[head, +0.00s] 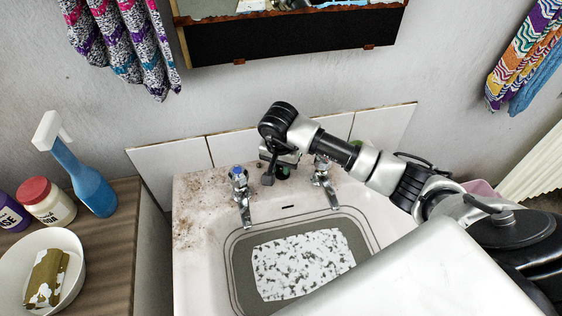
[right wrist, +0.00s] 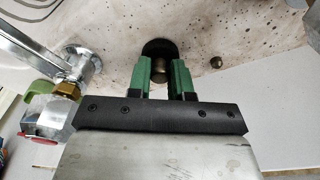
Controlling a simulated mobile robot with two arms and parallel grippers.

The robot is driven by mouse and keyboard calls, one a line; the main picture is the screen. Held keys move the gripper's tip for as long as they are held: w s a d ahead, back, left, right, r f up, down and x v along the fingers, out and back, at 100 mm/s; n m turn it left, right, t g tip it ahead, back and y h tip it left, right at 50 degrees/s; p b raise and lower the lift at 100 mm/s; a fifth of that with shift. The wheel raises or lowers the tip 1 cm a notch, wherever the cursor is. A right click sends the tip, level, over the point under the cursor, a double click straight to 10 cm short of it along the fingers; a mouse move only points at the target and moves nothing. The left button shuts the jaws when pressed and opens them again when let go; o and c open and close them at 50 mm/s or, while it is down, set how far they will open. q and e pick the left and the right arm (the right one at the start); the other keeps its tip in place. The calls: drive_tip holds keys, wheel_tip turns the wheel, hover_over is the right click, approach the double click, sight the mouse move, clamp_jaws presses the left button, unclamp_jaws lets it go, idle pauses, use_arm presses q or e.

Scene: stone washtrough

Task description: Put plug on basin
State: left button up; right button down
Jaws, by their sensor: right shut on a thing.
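The plug (right wrist: 155,47), a black disc with a brass knob, shows in the right wrist view. My right gripper (right wrist: 160,76) has its green fingers shut on the brass knob. The spotted pale ledge lies behind the disc; I cannot tell whether the disc touches it. In the head view my right gripper (head: 281,170) is at the back ledge of the white basin (head: 198,262), between the two taps. The plug is not clear there. My left gripper is not in view.
The left tap (head: 240,187) and right tap (head: 323,180) flank my right gripper. A white speckled sheet (head: 302,264) lies in the basin bowl. A tiled splashback (head: 230,147) stands behind.

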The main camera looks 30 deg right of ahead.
sight(280, 175)
drive_tip(key=shift+f, duration=0.15)
drive_tip(key=c, duration=1)
unclamp_jaws()
drive_tip(key=shift+r, duration=0.7)
drive_tip(key=r, duration=0.3)
drive_tip(key=r+b, duration=0.1)
drive_tip(key=r, duration=0.3)
drive_tip(key=s+a+r, duration=0.1)
drive_tip(key=r, duration=0.3)
drive_tip(key=shift+b, duration=0.4)
